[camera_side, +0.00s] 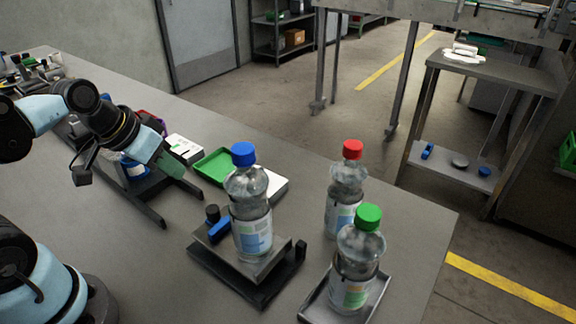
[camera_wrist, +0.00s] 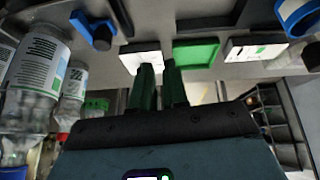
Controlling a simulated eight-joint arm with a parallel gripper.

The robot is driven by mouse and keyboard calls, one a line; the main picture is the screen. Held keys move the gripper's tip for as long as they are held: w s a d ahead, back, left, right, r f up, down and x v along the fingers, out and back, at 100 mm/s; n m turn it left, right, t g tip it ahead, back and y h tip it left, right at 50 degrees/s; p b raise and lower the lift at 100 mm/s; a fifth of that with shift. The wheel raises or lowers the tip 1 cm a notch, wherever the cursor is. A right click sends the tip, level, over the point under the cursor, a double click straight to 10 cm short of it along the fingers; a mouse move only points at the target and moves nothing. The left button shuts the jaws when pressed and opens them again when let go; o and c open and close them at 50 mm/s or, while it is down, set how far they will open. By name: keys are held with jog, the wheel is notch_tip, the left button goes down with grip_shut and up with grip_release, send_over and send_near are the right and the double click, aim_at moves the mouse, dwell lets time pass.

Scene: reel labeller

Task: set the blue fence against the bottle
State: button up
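The bottle (camera_side: 251,215) with a blue cap stands upright on a raised metal plate; its label faces the side camera. It also shows upside down at the left of the wrist view (camera_wrist: 38,72). The blue fence (camera_side: 219,229) lies at the plate's left edge, close to the bottle, with a black knob (camera_side: 212,213) beside it. I cannot tell whether fence and bottle touch. The fence also shows at the top of the wrist view (camera_wrist: 92,27). My gripper (camera_side: 174,167), with green fingers, is in the air left of the fence. In the wrist view its fingers (camera_wrist: 158,68) are slightly apart with nothing between them.
A green tray (camera_side: 212,167) and white label boxes (camera_side: 185,148) lie behind the plate. A red-capped bottle (camera_side: 345,200) and a green-capped bottle (camera_side: 355,268) in a metal tray (camera_side: 316,304) stand to the right. A blue reel (camera_side: 133,167) is left of my gripper. The front table is clear.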

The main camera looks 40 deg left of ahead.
aim_at(217, 218)
jog(key=s+a+h, duration=0.2)
jog(key=s, duration=0.1)
jog(key=s+a+h, duration=0.1)
jog(key=shift+s+r+n+g, duration=0.25)
jog(key=shift+s+n+g, duration=0.05)
jog(key=shift+n+g, duration=0.1)
grip_shut()
jog(key=shift+t+h, duration=0.3)
jog(key=shift+h, duration=0.4)
jog(key=x, duration=0.8)
jog(key=shift+d+f, duration=0.15)
jog(key=shift+d, duration=0.4)
jog(key=shift+w+d, duration=0.15)
jog(key=shift+d, duration=0.75)
jog(key=shift+w+d, duration=0.2)
jog(key=shift+d, duration=0.7)
